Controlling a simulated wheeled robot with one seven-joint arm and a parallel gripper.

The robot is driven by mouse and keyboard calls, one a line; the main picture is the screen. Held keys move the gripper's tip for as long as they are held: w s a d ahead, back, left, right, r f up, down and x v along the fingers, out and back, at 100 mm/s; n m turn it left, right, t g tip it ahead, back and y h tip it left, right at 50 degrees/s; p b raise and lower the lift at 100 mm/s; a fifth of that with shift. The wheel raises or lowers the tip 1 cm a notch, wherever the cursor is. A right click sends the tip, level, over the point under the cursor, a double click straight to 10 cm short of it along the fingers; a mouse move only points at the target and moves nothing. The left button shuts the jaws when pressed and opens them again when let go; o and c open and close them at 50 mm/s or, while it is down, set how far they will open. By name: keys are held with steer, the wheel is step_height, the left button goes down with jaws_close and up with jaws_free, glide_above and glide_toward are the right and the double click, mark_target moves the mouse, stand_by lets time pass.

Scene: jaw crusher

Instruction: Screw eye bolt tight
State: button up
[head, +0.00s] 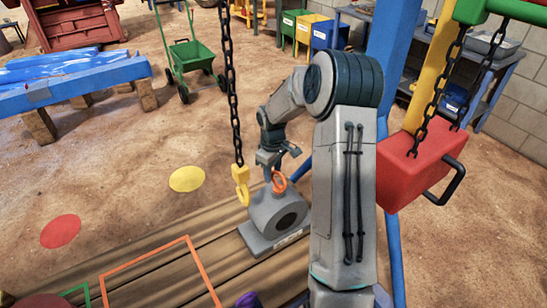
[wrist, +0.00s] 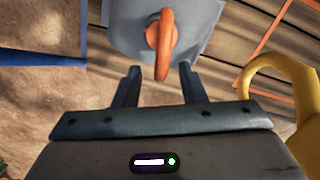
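An orange eye bolt (head: 279,182) stands on top of a grey bearing block (head: 262,212) with a dark round bore. In the wrist view the eye bolt (wrist: 161,42) is seen from above, with the grey block (wrist: 195,18) under it. My gripper (wrist: 160,70) is open, its two dark fingers apart with the ring's lower end close to the gap between them. I cannot tell whether the fingers touch the ring. In the head view my gripper (head: 279,165) is just above and beside the eye bolt. The bolt's thread is hidden.
A yellow hook (head: 241,185) on a black chain hangs just left of the block; it shows large at right in the wrist view (wrist: 285,85). A red block (head: 422,165) hangs on chains to the right. Wooden planks (head: 160,262) lie underneath, with an orange outline at left.

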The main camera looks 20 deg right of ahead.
mark_target(273, 177)
steer(key=shift+f, duration=1.7)
jaws_close()
steer(key=shift+w+d+f+m+b, duration=0.15)
steer(key=shift+m+b, duration=0.15)
steer(key=shift+m, duration=0.3)
steer(key=shift+s+d+r+m+b, duration=0.15)
steer(key=shift+m+b, duration=0.15)
steer(key=shift+m, duration=0.3)
steer(key=shift+w+d+m, duration=0.15)
steer(key=shift+d+m, duration=0.15)
steer(key=shift+m, duration=0.9)
steer(key=shift+b, duration=0.3)
